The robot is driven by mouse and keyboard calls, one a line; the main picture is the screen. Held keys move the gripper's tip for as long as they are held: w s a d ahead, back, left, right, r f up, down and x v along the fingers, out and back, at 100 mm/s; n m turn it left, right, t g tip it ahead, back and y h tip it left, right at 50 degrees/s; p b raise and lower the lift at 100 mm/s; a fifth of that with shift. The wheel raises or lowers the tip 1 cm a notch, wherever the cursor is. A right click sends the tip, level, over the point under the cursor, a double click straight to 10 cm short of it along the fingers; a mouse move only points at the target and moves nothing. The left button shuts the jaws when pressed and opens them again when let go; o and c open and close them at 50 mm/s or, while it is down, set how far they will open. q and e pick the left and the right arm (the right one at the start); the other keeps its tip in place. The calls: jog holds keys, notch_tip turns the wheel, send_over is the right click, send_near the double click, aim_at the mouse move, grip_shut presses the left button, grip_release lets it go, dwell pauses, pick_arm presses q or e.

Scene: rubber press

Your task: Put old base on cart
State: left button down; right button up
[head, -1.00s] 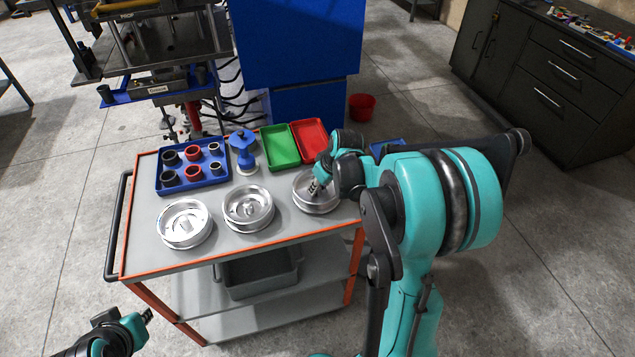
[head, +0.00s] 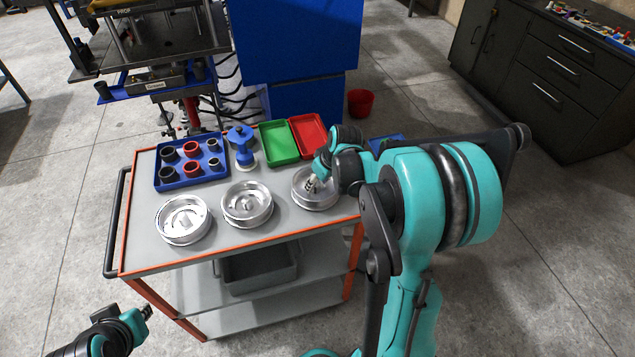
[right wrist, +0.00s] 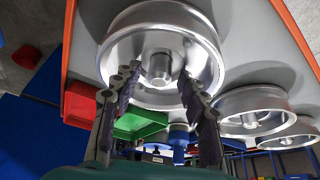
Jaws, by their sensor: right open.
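Three round silver metal bases stand in a row on the cart (head: 140,255): a left one (head: 183,222), a middle one (head: 247,205) and a right one (head: 318,200). I cannot tell which is the old base. My right gripper (head: 313,184) is over the right base. In the right wrist view my right gripper (right wrist: 156,88) is open, its fingers on either side of the central post of that base (right wrist: 161,62). Nothing is held between the fingers. My left gripper (head: 148,313) is at the lower left, away from the cart top, too small to read.
A blue tray (head: 191,185) with several black and red rings, a blue valve-like part (head: 243,148), a green tray (head: 279,143) and a red tray (head: 309,137) stand along the cart's back. A grey bin (head: 258,276) is on the lower shelf. A press stands behind.

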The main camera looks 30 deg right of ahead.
jog(key=a+p+v, duration=0.1)
jog(key=p+v, duration=0.3)
jog(key=v, duration=0.6)
jog(key=s+a+r+m+t, duration=0.1)
jog(key=s+a+r, duration=0.3)
jog(key=s+a, duration=1)
jog(key=shift+s+a+m+t+h, duration=0.35)
jog(key=shift+a+t, duration=0.2)
jog(key=shift+t, duration=0.35)
jog(key=shift+f+b, duration=0.45)
jog(key=shift+b, duration=0.05)
